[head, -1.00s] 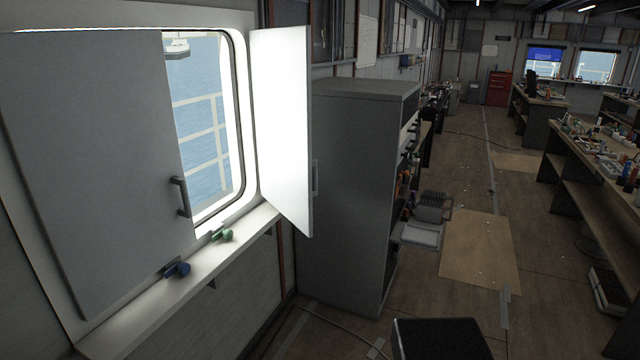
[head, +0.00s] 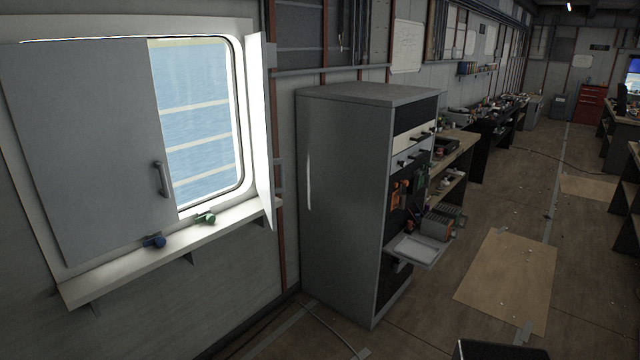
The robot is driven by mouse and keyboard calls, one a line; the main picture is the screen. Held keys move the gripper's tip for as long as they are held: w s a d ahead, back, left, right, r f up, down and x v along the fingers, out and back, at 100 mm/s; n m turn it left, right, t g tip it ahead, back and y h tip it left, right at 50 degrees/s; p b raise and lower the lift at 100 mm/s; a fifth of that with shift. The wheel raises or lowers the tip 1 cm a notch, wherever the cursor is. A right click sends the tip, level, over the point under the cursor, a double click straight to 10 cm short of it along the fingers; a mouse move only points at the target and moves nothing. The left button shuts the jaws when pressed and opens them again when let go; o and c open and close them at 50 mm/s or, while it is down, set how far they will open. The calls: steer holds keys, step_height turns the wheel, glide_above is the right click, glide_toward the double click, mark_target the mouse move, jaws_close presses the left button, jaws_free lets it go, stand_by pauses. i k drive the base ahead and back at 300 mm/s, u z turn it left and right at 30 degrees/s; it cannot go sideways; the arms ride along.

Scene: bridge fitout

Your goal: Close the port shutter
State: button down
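A window (head: 195,120) in the left wall has two shutter leaves. The grey left leaf (head: 85,140) covers the left part of the opening; whether it lies flush with the frame I cannot tell. Its bar handle (head: 161,178) is near its right edge. The right leaf (head: 260,130) stands swung out from the window's right side, seen almost edge-on, with a handle (head: 278,175) on its far side. The glass between the leaves is uncovered, showing water and white railings. My gripper is not in view.
A sill (head: 110,278) below the window carries a blue item (head: 154,241) and a green item (head: 205,218). A tall grey cabinet (head: 340,200) stands right of the right leaf, with a tray (head: 418,249) jutting out. Open floor (head: 450,230) runs along the right.

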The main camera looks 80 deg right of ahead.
mark_target(255, 43)
steer(key=k, duration=1.15)
steer(key=z, duration=0.8)
steer(key=i, duration=1.65)
steer(key=z, duration=0.05)
